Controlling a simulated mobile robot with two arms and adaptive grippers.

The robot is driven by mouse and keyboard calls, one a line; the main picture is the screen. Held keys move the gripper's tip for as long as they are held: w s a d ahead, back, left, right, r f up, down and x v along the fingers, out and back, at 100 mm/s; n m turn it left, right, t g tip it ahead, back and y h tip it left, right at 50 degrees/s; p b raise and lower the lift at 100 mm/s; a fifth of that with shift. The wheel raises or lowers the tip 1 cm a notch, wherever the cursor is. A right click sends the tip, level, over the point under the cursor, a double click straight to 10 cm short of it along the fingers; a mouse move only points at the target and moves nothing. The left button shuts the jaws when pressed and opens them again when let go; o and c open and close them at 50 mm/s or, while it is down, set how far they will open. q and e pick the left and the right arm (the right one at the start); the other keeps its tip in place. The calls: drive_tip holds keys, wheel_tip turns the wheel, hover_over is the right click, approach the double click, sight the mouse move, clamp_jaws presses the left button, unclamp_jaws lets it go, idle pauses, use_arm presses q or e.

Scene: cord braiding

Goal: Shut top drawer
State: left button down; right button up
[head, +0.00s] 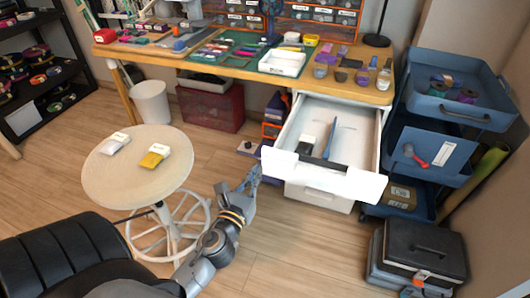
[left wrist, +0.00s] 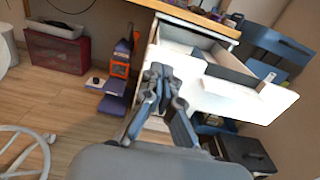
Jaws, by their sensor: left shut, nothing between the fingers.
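The top drawer (head: 290,168) of the white cabinet under the desk is pulled well out, with its white front panel facing me. A blue tool (head: 330,140) and a dark item (head: 306,146) lie inside it. My left gripper (head: 254,174) is shut and empty, just left of the drawer front's left end. In the left wrist view the gripper (left wrist: 160,76) overlaps the left part of the drawer front (left wrist: 240,98); whether it touches cannot be told. A lower drawer (head: 318,196) shows beneath. My right gripper is not in view.
A round stool (head: 115,188) stands left of my arm. A blue trolley (head: 424,140) and a dark toolbox (head: 420,248) stand right of the drawer. Orange and purple items (head: 272,125) stand left of the cabinet. Bare floor (head: 300,240) lies before it.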

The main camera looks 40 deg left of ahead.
sight(268, 151)
use_arm(q)
drive_tip(key=x, duration=0.6)
drive_tip(key=shift+w, duration=0.2)
drive_tip(key=shift+w+a+f, duration=0.1)
drive_tip(key=shift+w+a, duration=0.1)
drive_tip(key=shift+w, duration=0.5)
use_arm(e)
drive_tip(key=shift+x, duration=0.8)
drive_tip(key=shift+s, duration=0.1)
